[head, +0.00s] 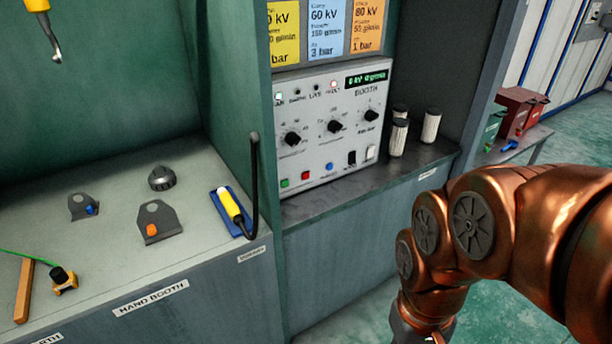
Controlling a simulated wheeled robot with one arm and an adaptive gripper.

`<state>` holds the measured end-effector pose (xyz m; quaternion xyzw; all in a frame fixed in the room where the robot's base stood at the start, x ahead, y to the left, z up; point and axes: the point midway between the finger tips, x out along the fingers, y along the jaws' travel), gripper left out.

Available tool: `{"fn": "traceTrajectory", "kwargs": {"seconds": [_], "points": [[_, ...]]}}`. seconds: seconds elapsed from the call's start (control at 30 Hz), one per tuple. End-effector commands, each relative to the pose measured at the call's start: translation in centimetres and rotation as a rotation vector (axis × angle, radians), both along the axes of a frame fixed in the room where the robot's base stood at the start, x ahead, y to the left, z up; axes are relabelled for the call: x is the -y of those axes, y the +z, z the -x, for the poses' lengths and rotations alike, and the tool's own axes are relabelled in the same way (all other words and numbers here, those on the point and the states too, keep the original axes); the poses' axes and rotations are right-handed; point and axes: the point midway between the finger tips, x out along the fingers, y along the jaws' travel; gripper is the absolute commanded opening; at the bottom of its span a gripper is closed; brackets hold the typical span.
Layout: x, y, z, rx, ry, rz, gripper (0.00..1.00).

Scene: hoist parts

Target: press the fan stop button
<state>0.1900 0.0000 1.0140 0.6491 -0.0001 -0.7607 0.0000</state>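The booth control panel (345,95) is a light grey box with a green-lit display, three black knobs and a row of buttons. A red button (306,176) sits low on its front, between a green button (284,183) and a blue button (329,167). The labels by these buttons are too small to read, so I cannot confirm which is the fan stop. My copper arm is at the right and bends down to the bottom edge, well away from the panel. My gripper's fingers are out of the picture.
White cylinders (431,126) stand right of the panel on the dark shelf. A black hooked rod (254,185) rises left of it, by a yellow-handled tool on a blue holder (226,212). Grey brackets (157,224) lie on the hand booth. Green floor is open at lower right.

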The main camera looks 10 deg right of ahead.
Motion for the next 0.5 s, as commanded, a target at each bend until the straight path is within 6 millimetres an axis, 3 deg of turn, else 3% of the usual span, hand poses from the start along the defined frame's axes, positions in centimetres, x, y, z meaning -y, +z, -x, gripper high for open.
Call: {"fn": "traceTrajectory", "kwargs": {"seconds": [0.3,0.5], "points": [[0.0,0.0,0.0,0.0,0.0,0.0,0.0],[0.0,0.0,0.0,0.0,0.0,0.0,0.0]]}}
